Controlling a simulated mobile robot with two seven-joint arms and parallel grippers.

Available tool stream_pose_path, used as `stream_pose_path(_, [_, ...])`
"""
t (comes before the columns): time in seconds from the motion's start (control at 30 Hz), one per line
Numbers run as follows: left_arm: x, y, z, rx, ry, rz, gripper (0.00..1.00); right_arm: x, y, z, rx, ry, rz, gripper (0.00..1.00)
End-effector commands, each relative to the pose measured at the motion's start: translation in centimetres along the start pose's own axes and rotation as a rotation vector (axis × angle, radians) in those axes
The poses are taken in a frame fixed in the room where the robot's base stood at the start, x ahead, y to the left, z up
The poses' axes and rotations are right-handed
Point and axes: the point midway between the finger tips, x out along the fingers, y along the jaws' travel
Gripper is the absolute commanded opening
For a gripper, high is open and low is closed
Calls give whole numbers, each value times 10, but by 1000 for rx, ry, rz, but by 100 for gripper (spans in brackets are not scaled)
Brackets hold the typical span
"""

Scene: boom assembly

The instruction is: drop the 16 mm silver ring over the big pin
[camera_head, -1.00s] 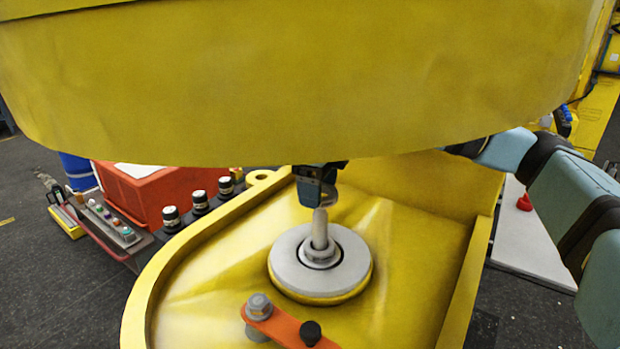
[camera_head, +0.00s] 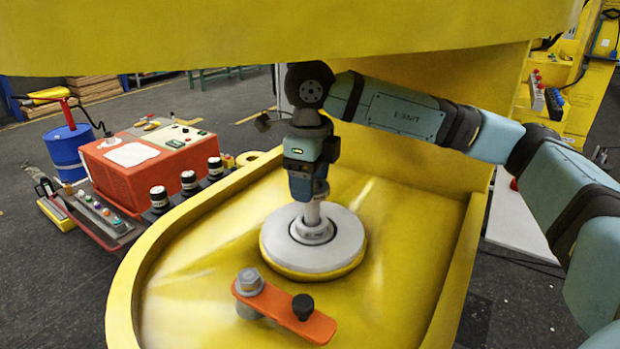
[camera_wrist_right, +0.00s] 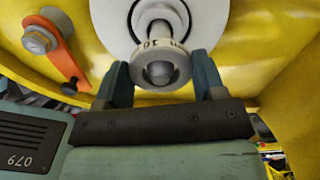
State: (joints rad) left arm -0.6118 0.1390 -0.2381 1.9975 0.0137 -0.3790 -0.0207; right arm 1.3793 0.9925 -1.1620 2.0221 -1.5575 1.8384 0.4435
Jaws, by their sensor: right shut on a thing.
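The big pin (camera_head: 312,213) stands upright at the centre of a round grey disc (camera_head: 343,250) on the yellow boom part. My right gripper (camera_head: 309,196) is directly above it, pointing down, and hides the pin's top in the head view. In the right wrist view my right gripper (camera_wrist_right: 160,72) is shut on the silver ring (camera_wrist_right: 180,68), one finger on each side. Lettering shows on the ring's side. A round end, apparently the pin's tip, shows within the ring's opening; I cannot tell how far through it reaches. My left gripper is not in view.
An orange lever (camera_head: 285,308) with a bolt (camera_head: 249,282) and a dark knob lies in front of the disc. A raised yellow wall (camera_head: 150,255) bounds the tray-like area. A large yellow body (camera_head: 250,35) overhangs above. Black-and-white knobs (camera_head: 189,180) stand outside on the left.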

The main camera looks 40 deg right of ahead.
Motion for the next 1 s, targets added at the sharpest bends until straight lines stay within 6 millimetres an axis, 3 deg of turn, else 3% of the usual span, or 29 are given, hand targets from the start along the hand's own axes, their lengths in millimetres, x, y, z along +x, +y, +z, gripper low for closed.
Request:
stream_pose_path(0.03, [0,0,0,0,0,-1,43,-1,0,0,0,-1,0,32])
stream_pose_path(0.07, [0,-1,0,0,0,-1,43,-1,0,0,0,-1,0,68])
stream_pose_path(0.17, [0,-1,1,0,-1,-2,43,0,0,0,0,-1,0,91])
stream_pose_path(0.2, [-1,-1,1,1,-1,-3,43,0,0,0,0,-1,0,93])
stream_pose_path(0.53, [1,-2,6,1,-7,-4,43,-6,0,1,0,-2,0,93])
stream_pose_path(1.0, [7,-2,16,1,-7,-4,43,-72,0,0,0,-2,-1,93])
